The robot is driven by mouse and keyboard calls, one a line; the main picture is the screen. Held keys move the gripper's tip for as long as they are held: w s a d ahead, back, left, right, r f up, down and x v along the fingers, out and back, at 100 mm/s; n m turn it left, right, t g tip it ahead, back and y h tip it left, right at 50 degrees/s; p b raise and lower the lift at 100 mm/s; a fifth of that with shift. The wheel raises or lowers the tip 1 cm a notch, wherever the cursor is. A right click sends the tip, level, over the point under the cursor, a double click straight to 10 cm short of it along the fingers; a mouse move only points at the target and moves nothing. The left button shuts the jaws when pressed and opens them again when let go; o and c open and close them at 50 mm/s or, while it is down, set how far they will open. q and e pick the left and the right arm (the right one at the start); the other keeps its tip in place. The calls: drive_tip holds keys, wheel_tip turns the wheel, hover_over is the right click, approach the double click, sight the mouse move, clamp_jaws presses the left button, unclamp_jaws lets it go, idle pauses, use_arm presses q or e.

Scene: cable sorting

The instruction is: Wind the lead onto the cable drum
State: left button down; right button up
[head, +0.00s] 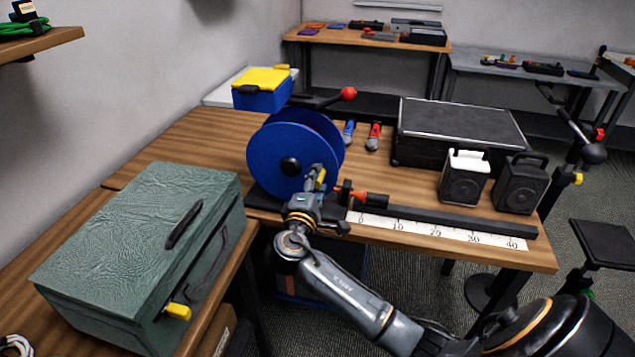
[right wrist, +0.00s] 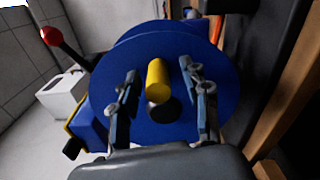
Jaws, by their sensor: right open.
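The blue cable drum (head: 282,152) stands on the wooden bench, with a crank ending in a red knob (head: 348,93) above it. My right gripper (head: 317,185) is in front of the drum's lower right face. In the right wrist view, the open fingers of my right gripper (right wrist: 160,80) stand on either side of a yellow cylinder (right wrist: 158,80) in front of the blue disc (right wrist: 185,115). I cannot tell whether they touch it. An orange-red tapered piece (head: 368,199) lies just right of the gripper. No lead can be made out clearly. My left gripper is out of view.
A white scale strip (head: 440,231) and dark bar (head: 450,218) run along the bench's front edge. A black case (head: 460,125) and two speaker-like boxes (head: 463,182) (head: 520,185) stand right. A green case (head: 135,255) stands left, a yellow-lidded blue box (head: 262,92) behind.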

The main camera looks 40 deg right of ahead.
drive_tip(key=v, duration=1.2)
